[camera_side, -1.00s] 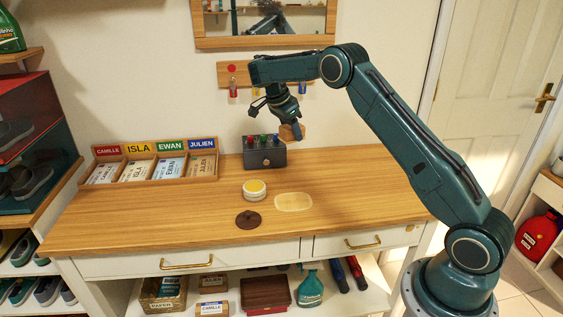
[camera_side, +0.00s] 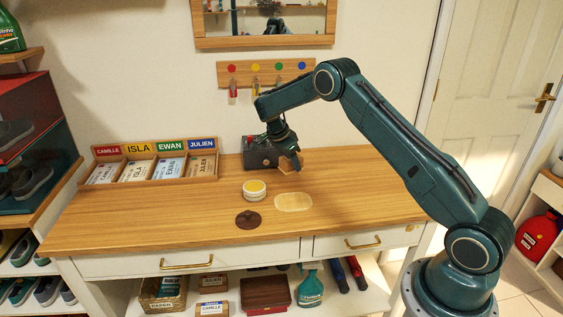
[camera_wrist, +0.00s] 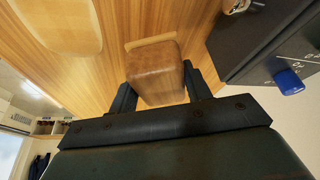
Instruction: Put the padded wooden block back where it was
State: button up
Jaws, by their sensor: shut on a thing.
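The padded wooden block, with a brown leather-like pad and a pale wood edge, sits between my fingers in the wrist view (camera_wrist: 157,74). In the side view it is mostly hidden behind my gripper (camera_side: 294,163). My gripper, shut on the block, is low over the back of the tabletop, just right of a dark box with coloured knobs (camera_side: 256,157). I cannot tell whether the block touches the tabletop. A pale rounded patch (camera_side: 293,201) lies on the table in front of the gripper; it also shows in the wrist view (camera_wrist: 68,24).
The dark box with a blue knob (camera_wrist: 289,81) stands close beside the block. A name-card tray (camera_side: 155,165) is at the back left. The right tabletop is clear.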

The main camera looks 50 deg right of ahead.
aim_at(291, 170)
jog(key=shift+f, duration=2.05)
jog(key=shift+f, duration=0.1)
jog(key=o, duration=0.9)
jog(key=shift+o, duration=0.2)
jog(key=v, duration=1.1)
jog(key=shift+w+a+r, duration=0.1)
jog(key=shift+a+r, duration=0.15)
jog(key=shift+r, duration=0.35)
